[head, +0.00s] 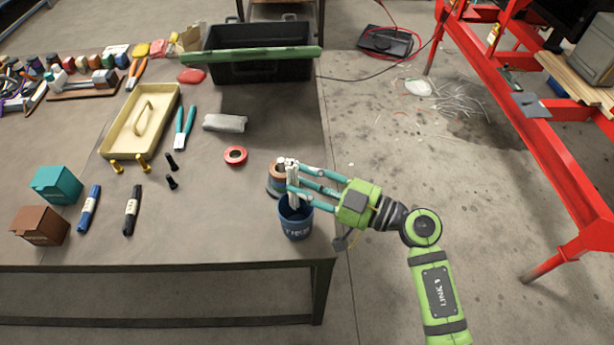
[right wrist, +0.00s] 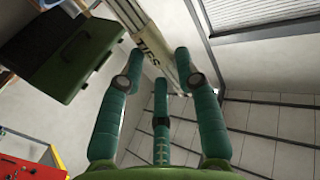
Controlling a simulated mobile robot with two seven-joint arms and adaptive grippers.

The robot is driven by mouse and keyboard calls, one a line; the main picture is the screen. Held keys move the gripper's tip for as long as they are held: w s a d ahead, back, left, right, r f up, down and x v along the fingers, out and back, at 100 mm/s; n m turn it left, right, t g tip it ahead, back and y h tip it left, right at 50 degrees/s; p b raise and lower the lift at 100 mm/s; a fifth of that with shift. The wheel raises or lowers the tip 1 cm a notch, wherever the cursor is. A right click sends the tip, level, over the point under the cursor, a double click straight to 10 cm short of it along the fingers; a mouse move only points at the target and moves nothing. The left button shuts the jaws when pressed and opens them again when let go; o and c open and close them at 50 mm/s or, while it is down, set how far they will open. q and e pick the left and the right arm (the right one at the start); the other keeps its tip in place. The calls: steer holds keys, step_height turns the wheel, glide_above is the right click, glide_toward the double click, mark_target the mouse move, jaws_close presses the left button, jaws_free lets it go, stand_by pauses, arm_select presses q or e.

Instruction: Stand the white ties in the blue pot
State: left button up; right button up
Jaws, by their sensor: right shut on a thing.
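The blue pot (head: 296,224) stands upright near the right front corner of the table, with white lettering on its side. My right gripper (head: 292,181) is shut on the white ties (head: 294,196), a pale upright bundle over the pot. The bundle's lower end is at the pot's mouth; I cannot tell how far inside it is. In the right wrist view the ties (right wrist: 150,45) show dark lettering and lie between the teal fingers (right wrist: 160,85). My left gripper is not in view.
A copper-coloured spool (head: 275,176) stands just behind the pot, close to my fingers. A red tape roll (head: 235,155) and a grey wrapped block (head: 225,123) lie further back. Two markers (head: 131,211) lie left. The table between them and the pot is clear.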

steer(key=shift+f+b, duration=0.8)
steer(key=shift+f, duration=1.65)
steer(key=o, duration=1.2)
steer(key=v, duration=1.2)
